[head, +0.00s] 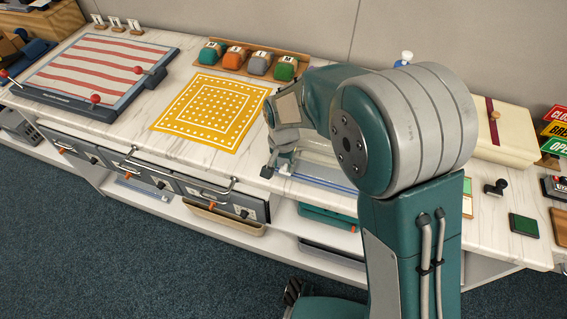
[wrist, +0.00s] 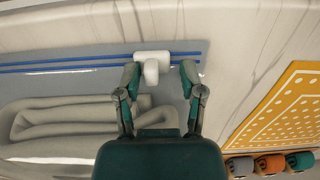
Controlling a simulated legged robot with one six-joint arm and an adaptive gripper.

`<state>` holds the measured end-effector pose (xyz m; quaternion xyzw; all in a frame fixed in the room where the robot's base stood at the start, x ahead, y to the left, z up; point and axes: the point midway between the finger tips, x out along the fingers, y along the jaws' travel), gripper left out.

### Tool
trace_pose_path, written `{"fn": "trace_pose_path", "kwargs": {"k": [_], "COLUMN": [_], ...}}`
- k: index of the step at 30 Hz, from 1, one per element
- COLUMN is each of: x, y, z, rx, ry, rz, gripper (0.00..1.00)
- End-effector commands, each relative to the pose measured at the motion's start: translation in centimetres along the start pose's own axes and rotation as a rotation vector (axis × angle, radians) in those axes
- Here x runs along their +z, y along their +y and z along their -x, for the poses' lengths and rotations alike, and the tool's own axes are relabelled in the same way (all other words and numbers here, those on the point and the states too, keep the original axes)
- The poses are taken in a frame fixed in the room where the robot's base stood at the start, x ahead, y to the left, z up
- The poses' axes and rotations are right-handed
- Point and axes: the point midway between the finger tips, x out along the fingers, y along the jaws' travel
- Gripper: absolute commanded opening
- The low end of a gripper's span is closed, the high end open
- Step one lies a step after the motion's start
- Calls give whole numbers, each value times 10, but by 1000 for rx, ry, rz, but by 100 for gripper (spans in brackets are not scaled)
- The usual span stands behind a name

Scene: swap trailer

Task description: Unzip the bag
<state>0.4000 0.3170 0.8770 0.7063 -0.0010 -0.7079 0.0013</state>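A clear flat bag (wrist: 60,85) with a folded grey cloth (wrist: 50,123) inside lies on the marble counter, best seen in the wrist view. Blue zip lines (wrist: 80,64) run along one edge, with a white slider (wrist: 152,64) on them. My gripper (wrist: 158,68) is open, with one finger on each side of the slider. I cannot tell whether the fingers touch it. In the head view my gripper (head: 279,168) is low over the counter's front side, and my arm hides much of the bag (head: 320,176).
A striped board (head: 100,70) is farther left. A cream box (head: 508,132), a stamp (head: 495,187) and a green pad (head: 524,225) are at the right.

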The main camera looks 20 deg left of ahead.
Motion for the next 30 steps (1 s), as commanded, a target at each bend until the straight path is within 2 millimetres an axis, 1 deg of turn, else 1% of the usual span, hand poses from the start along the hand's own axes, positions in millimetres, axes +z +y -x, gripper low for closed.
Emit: {"fn": "trace_pose_path", "kwargs": {"k": [5, 8, 11, 18, 21, 25, 30], "x": [0, -1, -2, -2, -1, -2, -1], "y": [2, 1, 0, -3, -3, -4, -3], "z": [3, 11, 28, 78, 96, 112, 119], "rx": [-2, -4, -5, -2, -1, 0, 2], "ry": [1, 4, 5, 5, 3, 2, -1], "rz": [0, 0, 0, 0, 1, 1, 1], "gripper": [51, 51, 51, 51, 51, 51, 51]}}
